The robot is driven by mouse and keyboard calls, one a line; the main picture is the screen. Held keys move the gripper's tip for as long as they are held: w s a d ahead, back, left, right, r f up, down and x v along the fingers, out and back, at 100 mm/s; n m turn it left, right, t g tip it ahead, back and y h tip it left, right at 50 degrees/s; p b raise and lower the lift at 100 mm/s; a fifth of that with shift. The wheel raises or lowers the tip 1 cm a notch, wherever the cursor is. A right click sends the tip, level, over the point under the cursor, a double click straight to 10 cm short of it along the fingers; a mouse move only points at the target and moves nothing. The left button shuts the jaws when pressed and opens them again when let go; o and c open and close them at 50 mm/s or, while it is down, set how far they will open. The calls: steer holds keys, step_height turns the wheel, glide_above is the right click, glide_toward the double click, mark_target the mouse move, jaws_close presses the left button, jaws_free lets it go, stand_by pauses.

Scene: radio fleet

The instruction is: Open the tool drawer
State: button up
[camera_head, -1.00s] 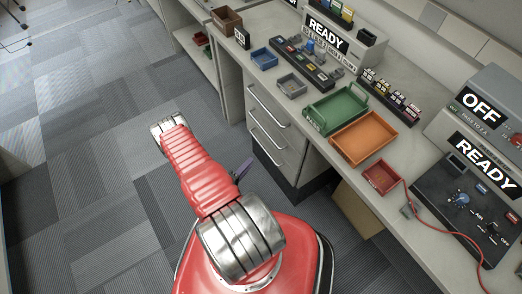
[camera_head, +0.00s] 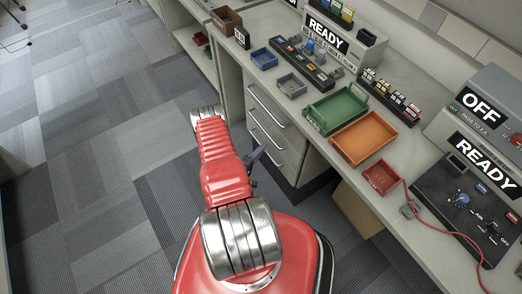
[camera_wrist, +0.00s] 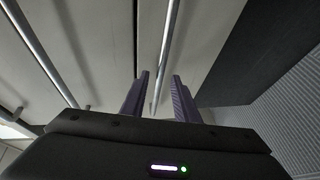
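The grey drawer unit (camera_head: 290,138) stands under the counter, with several silver bar handles on its front. Its drawers look shut, and no label marks which is the tool drawer. My gripper (camera_head: 257,154) is low in front of the unit, with a purple finger showing beside the lower handle. In the wrist view my gripper (camera_wrist: 160,74) has its two purple fingers apart. A silver handle bar (camera_wrist: 167,45) runs through the gap between them in the picture, and I cannot tell how deep it sits. Another handle bar (camera_wrist: 42,52) lies to the left.
The counter (camera_head: 313,150) above carries a green tray (camera_head: 337,108), an orange tray (camera_head: 364,138), a small red tray (camera_head: 381,177) and control boxes. A dark plinth (camera_wrist: 265,45) lies beside the lowest drawer. A cardboard-coloured panel (camera_head: 356,210) is under the counter. Carpeted floor (camera_head: 90,150) at left is clear.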

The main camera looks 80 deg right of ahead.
steer(key=shift+s+d, duration=0.15)
steer(key=shift+d, duration=0.2)
steer(key=shift+f, duration=0.1)
jaws_close()
stand_by(0.3)
